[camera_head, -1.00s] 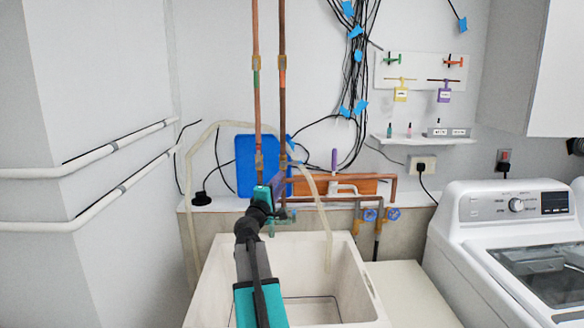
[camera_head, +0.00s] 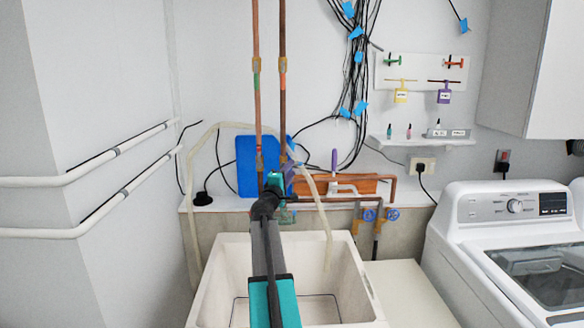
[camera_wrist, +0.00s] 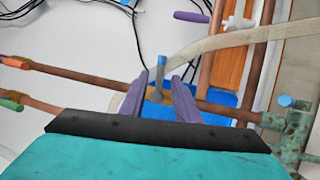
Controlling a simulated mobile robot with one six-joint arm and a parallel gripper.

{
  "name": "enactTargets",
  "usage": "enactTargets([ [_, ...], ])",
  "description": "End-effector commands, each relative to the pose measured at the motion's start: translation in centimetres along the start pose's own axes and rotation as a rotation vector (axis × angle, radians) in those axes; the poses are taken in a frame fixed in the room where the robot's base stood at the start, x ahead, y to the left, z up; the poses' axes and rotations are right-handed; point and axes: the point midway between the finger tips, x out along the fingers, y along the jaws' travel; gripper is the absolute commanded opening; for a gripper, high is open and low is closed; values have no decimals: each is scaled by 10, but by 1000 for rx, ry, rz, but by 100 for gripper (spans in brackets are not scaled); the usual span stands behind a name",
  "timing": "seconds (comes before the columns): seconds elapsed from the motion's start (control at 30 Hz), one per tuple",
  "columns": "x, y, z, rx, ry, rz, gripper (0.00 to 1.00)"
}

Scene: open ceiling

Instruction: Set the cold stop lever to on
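A blue lever (camera_wrist: 160,75) on a brass-coloured fitting stands on a copper pipe, pointing up in the wrist view; it fits the cold stop lever, but I see no label. My gripper (camera_wrist: 160,76) has its two purple fingers apart, one on each side of this lever. Whether either finger touches it, I cannot tell. In the head view my gripper (camera_head: 279,178) is at the copper pipes above the back of the sink, and my arm hides the lever there.
A greenish corroded valve with a blue knob (camera_wrist: 286,101) is to the right in the wrist view. A purple handle (camera_head: 334,160), a pale hose (camera_head: 190,220) and blue wheel valves (camera_head: 392,214) are near. The white sink (camera_head: 219,290) lies below, a washer (camera_head: 500,225) to the right.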

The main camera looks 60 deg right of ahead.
Motion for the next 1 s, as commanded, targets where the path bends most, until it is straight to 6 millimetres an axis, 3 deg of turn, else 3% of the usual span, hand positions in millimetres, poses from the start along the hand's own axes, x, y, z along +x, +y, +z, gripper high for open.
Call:
enactTargets([
  [0.23,20,1,0,1,0,-1,29],
  [0.67,24,0,1,1,-1,0,29],
  [0.7,24,0,1,1,-1,0,27],
  [0.87,24,0,1,0,-1,0,0],
  [1.0,24,0,2,0,-1,0,0],
])
